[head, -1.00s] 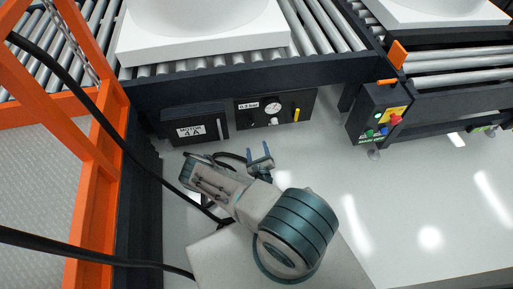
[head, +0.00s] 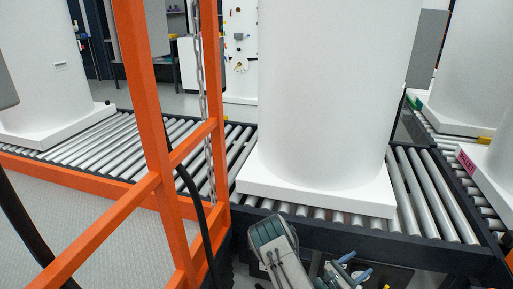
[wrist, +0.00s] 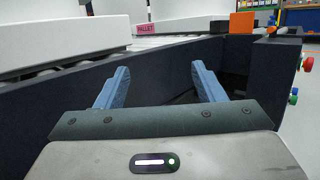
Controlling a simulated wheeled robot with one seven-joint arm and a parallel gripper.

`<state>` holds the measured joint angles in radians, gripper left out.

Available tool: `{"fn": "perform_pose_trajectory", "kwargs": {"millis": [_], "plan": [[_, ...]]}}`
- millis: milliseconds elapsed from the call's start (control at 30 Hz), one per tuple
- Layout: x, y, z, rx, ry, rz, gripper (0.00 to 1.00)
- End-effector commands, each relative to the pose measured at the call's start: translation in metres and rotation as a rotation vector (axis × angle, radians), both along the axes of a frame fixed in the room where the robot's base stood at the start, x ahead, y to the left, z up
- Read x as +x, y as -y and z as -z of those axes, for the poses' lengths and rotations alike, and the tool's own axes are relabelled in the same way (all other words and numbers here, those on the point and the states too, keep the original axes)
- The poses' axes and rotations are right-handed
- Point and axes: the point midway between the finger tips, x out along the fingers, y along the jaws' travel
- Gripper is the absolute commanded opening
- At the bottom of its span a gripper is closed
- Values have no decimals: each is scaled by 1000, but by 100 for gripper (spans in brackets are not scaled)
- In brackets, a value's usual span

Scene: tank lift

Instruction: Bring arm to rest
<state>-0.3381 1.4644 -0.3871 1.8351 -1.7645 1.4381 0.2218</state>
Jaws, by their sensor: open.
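My gripper (head: 350,270) shows at the bottom of the head view, in front of the dark side rail of the roller conveyor (head: 425,205). In the wrist view my gripper (wrist: 160,88) has its two blue fingers spread apart with nothing between them. The dark conveyor rail (wrist: 70,100) lies beyond the fingers. My arm's grey and teal links show at the bottom of the head view, and the rest of the arm is out of frame.
A large white tank (head: 335,90) stands on a white square base on the rollers. An orange frame (head: 150,130) with a hanging chain (head: 198,70) stands at left, beside a black cable. Another tank (head: 35,75) stands far left. A pink pallet label (head: 466,162) is at right.

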Motion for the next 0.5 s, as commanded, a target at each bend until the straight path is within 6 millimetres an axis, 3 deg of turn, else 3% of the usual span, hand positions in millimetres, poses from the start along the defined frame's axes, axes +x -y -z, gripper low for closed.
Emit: {"fn": "perform_pose_trajectory", "kwargs": {"millis": [33, 100, 500], "plan": [[-3, 2, -32, 35, 43, 61, 63], [-11, 6, -61, 82, 95, 143, 63], [-70, 2, -201, 405, 378, 562, 63]]}}
